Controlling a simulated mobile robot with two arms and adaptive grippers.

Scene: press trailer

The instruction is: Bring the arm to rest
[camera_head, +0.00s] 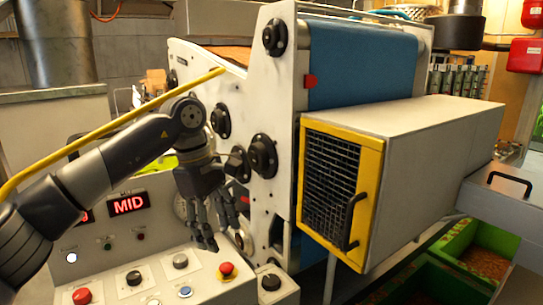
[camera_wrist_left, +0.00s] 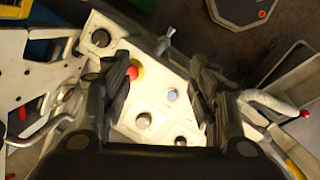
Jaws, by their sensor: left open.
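My left arm comes in from the left in the head view, with a yellow cable along it. My left gripper (camera_head: 215,222) hangs with its fingers down above the sloped control panel (camera_head: 205,260). Its fingers are apart, and nothing is between them. The left wrist view shows the same open gripper (camera_wrist_left: 165,100) with the panel and its knobs below. A red emergency button (camera_head: 226,268) on a yellow ring sits just under the fingertips in the head view. I cannot tell the exact gap to it. My right gripper is not in view.
A press with white side plates and a blue belt (camera_head: 360,65) stands behind the gripper. A yellow-framed mesh door (camera_head: 340,190) with a black handle is to its right. Green crates (camera_head: 480,245) stand lower right. A red "MID" display (camera_head: 128,204) is on the console.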

